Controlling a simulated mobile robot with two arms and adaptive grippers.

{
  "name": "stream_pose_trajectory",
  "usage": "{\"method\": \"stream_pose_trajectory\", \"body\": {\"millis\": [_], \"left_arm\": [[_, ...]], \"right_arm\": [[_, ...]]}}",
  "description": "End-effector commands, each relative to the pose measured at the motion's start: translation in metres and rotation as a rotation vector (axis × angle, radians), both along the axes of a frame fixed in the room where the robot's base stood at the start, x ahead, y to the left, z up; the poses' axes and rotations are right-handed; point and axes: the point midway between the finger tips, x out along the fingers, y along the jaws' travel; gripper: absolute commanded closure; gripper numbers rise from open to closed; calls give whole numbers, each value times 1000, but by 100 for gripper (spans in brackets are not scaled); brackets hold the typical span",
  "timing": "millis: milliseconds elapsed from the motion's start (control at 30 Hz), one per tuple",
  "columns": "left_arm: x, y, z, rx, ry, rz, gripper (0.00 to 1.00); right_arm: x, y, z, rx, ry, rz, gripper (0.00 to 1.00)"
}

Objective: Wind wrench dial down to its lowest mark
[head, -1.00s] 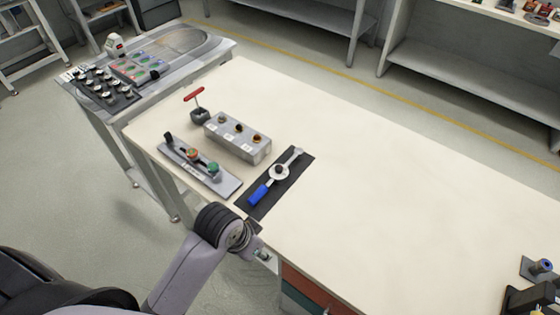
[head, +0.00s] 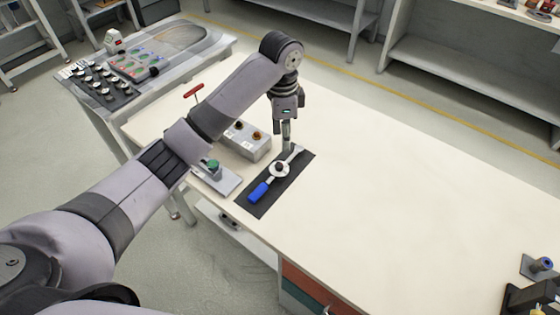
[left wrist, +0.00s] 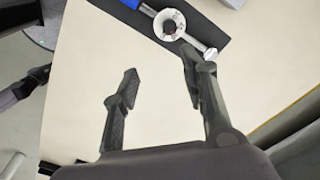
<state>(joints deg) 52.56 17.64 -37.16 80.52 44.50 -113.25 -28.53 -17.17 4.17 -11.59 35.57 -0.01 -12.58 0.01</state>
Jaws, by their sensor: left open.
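The wrench (head: 265,184) lies on a dark mat (head: 262,208) on the cream table, its blue handle towards the near edge. Its round white dial (head: 279,170) with a dark centre knob sits mid-shaft. In the left wrist view the dial (left wrist: 169,25) is at the top, beyond the fingers; its marks are too small to read. My left gripper (head: 286,146) points down near the head end of the wrench, apart from the dial. In the left wrist view the gripper (left wrist: 158,80) is open, with nothing between its fingers. My right gripper is not in view.
A grey block with knobs (head: 249,139) and a panel with a green knob (head: 220,177) stand left of the mat, partly hidden by my arm. A red T-handle (head: 194,90) is behind them. The table to the right is mostly clear, with a dark fixture (head: 532,299) at the far right.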

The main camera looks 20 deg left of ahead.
Motion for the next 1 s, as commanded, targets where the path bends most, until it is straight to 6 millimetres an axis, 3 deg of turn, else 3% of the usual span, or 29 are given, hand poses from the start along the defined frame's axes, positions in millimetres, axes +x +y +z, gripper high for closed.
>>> {"method": "stream_pose_trajectory", "body": {"millis": [100, 267, 467, 1000], "left_arm": [[13, 11, 26, 22, 8, -14, 60], [17, 15, 30, 27, 18, -23, 60], [16, 15, 0, 27, 20, -23, 60], [16, 15, -112, 29, 17, -21, 60]], "right_arm": [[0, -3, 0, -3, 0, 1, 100], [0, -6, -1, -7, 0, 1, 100], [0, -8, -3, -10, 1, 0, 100], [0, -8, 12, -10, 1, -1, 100]]}}
